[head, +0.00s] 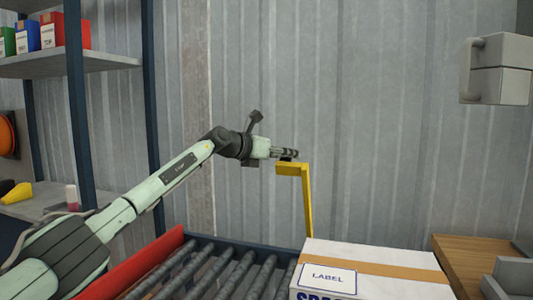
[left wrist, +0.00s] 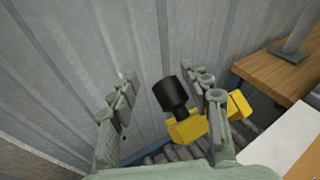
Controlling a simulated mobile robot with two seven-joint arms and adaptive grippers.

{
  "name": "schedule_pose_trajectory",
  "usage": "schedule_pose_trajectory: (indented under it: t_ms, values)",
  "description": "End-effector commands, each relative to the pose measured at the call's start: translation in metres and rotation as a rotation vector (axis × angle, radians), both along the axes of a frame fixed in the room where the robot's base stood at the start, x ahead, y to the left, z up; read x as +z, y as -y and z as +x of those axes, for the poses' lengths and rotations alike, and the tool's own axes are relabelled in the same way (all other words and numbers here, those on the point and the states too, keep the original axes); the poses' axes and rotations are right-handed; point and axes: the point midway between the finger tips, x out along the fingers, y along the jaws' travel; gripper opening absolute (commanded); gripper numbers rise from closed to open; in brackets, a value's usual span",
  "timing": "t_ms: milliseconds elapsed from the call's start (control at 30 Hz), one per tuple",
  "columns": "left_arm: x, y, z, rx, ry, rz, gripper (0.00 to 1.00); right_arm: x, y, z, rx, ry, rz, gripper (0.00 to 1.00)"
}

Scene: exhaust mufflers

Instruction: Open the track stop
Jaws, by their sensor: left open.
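The track stop is a yellow bracket (head: 290,169) on a yellow upright post (head: 307,205) at the far side of the roller conveyor. Its yellow arm also shows in the left wrist view (left wrist: 188,131), with a black cylindrical knob (left wrist: 168,92) standing on it. My left gripper (head: 289,153) is just above the end of the bracket. In the left wrist view the left gripper (left wrist: 160,90) is open, with the knob between its spread fingers and nearer the right one. I see a gap on the left side; contact on the right cannot be told. My right gripper is not in view.
A white box with a label (head: 328,276) sits on the roller conveyor (head: 215,275), right of the post. A red rail (head: 140,277) edges the conveyor. A corrugated wall (head: 380,150) stands close behind. Shelving with small boxes (head: 48,35) is at left, a wooden surface (head: 470,262) at right.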

Motion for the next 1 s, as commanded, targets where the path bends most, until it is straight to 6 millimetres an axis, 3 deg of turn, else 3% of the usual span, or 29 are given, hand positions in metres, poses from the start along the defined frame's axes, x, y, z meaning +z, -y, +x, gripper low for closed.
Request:
schedule_pose_trajectory:
  t_ms: [533, 1000]
  values:
    - [0.02, -0.068, -0.064, 0.002, -0.004, 0.003, 0.48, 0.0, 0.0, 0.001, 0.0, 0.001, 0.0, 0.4]
    - [0.023, -0.074, -0.071, 0.002, -0.004, 0.003, 0.48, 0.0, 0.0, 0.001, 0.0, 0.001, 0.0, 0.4]
